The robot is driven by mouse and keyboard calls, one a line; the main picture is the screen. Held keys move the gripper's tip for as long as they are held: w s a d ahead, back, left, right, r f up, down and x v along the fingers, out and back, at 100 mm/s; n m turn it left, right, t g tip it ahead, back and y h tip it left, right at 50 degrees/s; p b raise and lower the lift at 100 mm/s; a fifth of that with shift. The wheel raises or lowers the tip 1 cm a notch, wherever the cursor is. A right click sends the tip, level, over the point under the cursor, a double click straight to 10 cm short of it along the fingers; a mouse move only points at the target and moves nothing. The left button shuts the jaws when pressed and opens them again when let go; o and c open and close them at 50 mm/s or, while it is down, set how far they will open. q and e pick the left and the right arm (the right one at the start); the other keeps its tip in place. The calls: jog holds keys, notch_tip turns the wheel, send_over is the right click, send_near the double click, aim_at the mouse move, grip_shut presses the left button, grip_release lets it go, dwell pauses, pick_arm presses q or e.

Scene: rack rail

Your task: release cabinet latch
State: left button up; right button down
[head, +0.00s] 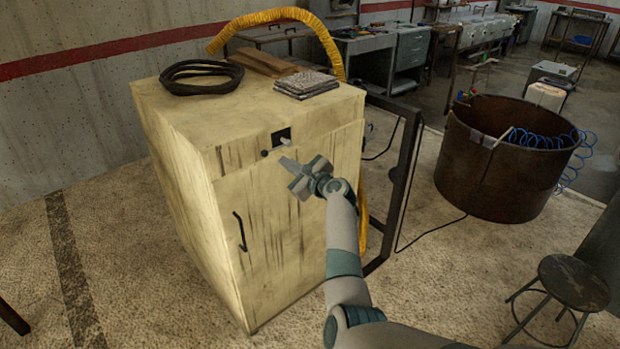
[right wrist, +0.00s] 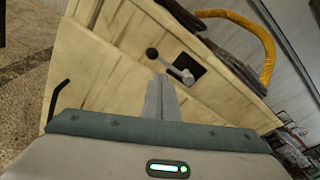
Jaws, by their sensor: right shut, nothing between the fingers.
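A worn cream cabinet (head: 190,150) stands on the floor, its door (head: 285,215) shut with a black handle (head: 240,231) at the door's left. The latch (head: 285,141), a light lever on a dark plate, sits on the front strip above the door. In the right wrist view the latch (right wrist: 182,73) shows as a grey lever with a dark round knob, on a black plate. My right gripper (head: 284,163) is shut and empty just below the latch, in front of the door's top edge. In the right wrist view its fingertips (right wrist: 160,80) appear just below the knob; contact cannot be told.
A black hose coil (head: 202,77), wooden boards (head: 262,62) and folded grey cloth (head: 306,84) lie on the cabinet top. A yellow hose (head: 330,45) arches behind. A dark metal frame (head: 400,190) stands right of the cabinet. A rusty drum (head: 490,170) and stool (head: 573,283) stand farther right.

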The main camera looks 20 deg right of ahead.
jog(key=b+v, duration=0.2)
jog(key=v, duration=0.9)
jog(key=shift+s+d+f, duration=0.1)
jog(key=s+a+f+n+g+h+b, duration=0.1)
jog(key=s+f+n+g, duration=0.2)
jog(key=f, duration=1)
jog(key=s+a+f+n+g+b, duration=0.1)
jog(key=s+a+f+n, duration=0.3)
jog(key=f, duration=0.9)
jog(key=s+d+f+n+g+h, duration=0.15)
jog(key=s+f, duration=0.25)
jog(key=f, duration=0.9)
jog(key=s+a+f+n+g+b, duration=0.2)
jog(key=s+f+n+g, duration=0.45)
jog(key=s+f, duration=1.25)
jog(key=s+d+f+n+g, duration=0.1)
jog(key=s+f+n, duration=0.4)
jog(key=s, duration=0.9)
jog(key=s+d+f+n+g+h+b, duration=0.1)
jog(key=s+f+n, duration=0.4)
jog(key=s, duration=0.9)
jog(key=s+d+f+n+g+h+b, duration=0.1)
jog(key=s+f+n, duration=0.3)
jog(key=s+f, duration=0.5)
jog(key=s, duration=0.5)
jog(key=shift+s+n, duration=0.3)
jog(key=shift+n, duration=0.1)
